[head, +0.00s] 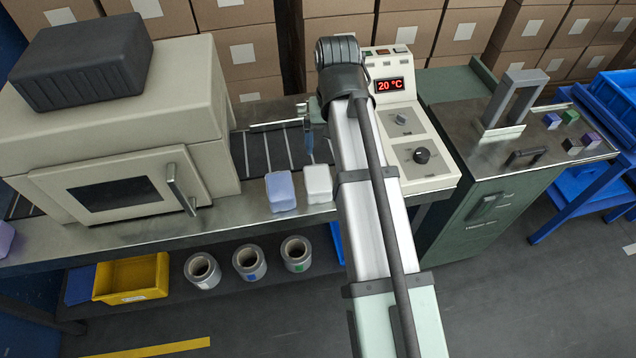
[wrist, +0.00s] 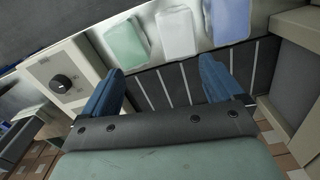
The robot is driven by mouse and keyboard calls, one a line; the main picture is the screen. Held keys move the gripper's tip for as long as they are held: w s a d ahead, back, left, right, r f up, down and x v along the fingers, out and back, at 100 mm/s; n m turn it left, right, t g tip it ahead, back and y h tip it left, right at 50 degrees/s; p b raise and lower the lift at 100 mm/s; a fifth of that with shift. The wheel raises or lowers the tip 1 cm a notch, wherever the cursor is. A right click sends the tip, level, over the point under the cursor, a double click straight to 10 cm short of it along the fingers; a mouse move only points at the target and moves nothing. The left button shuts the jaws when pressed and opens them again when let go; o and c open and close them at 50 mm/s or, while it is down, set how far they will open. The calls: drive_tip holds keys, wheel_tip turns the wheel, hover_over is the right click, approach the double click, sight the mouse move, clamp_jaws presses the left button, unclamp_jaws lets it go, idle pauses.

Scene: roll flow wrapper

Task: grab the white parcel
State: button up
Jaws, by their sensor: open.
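The white parcel (head: 318,184) stands on the metal front ledge of the conveyor table in the head view, just right of a lavender parcel (head: 281,191). In the wrist view the white parcel (wrist: 177,32) lies beyond my fingertips, between a pale green parcel (wrist: 125,42) and the lavender parcel (wrist: 227,22). My gripper (wrist: 160,68) is open and empty, its two blue fingers apart over the dark slatted belt. In the head view my gripper is partly hidden behind my arm, over the belt behind the white parcel. The green parcel is not visible there.
A beige machine (head: 120,130) with a windowed door stands left of the parcels. A control panel (head: 412,140) reading 20 °C stands to the right. A green cabinet (head: 490,200) carries small coloured blocks. Rolls (head: 249,262) and a yellow bin (head: 132,279) sit below the ledge.

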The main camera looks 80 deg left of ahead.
drive_tip(key=s, duration=0.3)
hover_over(318, 178)
drive_tip(key=shift+n, duration=0.4)
drive_tip(key=f, duration=0.7)
drive_tip(key=shift+d, duration=0.25)
drive_tip(key=shift+a+f, duration=0.15)
drive_tip(key=shift+f, duration=1.55)
drive_tip(key=shift+a+f, duration=0.1)
drive_tip(key=shift+f, duration=1.6)
drive_tip(key=shift+c, duration=0.2)
drive_tip(key=c, duration=1.2)
drive_tip(key=shift+o, duration=0.2)
drive_tip(key=shift+r, duration=0.1)
